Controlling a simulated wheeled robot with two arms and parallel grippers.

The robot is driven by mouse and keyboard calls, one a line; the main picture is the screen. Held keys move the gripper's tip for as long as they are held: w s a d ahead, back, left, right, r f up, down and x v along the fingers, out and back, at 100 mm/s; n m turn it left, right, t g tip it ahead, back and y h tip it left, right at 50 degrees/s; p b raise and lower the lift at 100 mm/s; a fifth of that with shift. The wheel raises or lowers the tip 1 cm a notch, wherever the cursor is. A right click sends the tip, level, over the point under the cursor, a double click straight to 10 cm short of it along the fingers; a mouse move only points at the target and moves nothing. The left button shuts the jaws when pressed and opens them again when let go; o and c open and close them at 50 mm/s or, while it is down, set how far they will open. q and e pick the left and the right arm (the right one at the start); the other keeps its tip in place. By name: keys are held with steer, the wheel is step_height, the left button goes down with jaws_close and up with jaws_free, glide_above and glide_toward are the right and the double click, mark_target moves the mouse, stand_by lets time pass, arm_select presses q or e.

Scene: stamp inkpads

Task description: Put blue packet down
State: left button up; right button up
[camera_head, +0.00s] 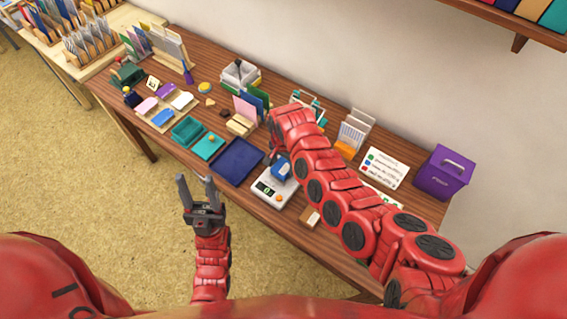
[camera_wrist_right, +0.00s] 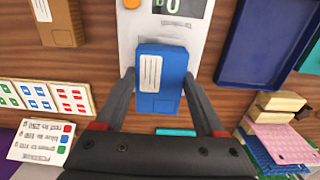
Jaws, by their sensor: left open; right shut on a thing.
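The blue packet (camera_wrist_right: 163,82) has a white label and sits between the two fingers of my right gripper (camera_wrist_right: 163,92), which is shut on it. In the head view the blue packet (camera_head: 281,171) is partly hidden by my right arm. It is over the white scale (camera_head: 266,195), which has a dark display and an orange button. The scale also shows under the packet in the right wrist view (camera_wrist_right: 127,42). I cannot tell whether the packet touches the scale. My left gripper (camera_head: 195,188) is open and empty, off the table's front edge.
A dark blue tray (camera_head: 237,161) lies left of the scale, and a brown packet (camera_head: 309,217) lies to its right. Inkpads and holders crowd the table's left side.

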steer(key=shift+f, duration=0.3)
steer(key=shift+f, duration=0.25)
steer(key=o, duration=1.4)
steer(key=shift+r, duration=0.1)
